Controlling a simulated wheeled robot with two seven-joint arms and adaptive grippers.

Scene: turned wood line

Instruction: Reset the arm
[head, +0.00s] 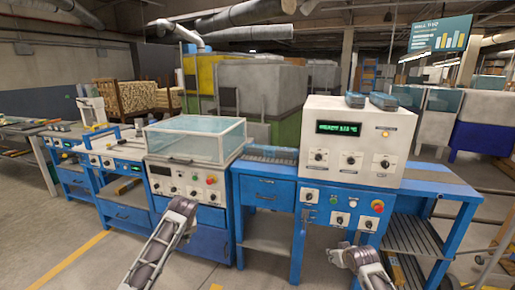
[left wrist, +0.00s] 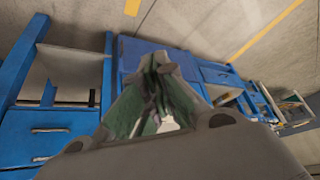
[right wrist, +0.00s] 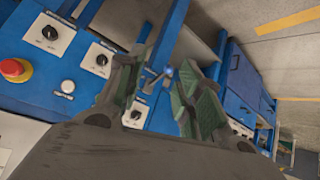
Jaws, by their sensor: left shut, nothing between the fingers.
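My left arm comes in from the lower left in the head view, in front of the blue workbench with the glass-topped cabinet. Its end (head: 182,206) is small there. In the left wrist view the green-padded fingers of my left gripper (left wrist: 157,66) come together at the tips, with nothing held. My right arm shows at the lower right of the head view, in front of the blue bench. In the right wrist view my right gripper (right wrist: 162,68) has its two green-padded fingers well apart and nothing between them. Blue bench panels lie beyond both grippers.
The glass-topped cabinet (head: 197,139) stands ahead on the left. A white control box (head: 352,142) with a green display stands on the blue bench (head: 265,190) to the right. A red button (right wrist: 14,70) and black knobs face the right gripper. Grey floor (head: 60,230) is open at left.

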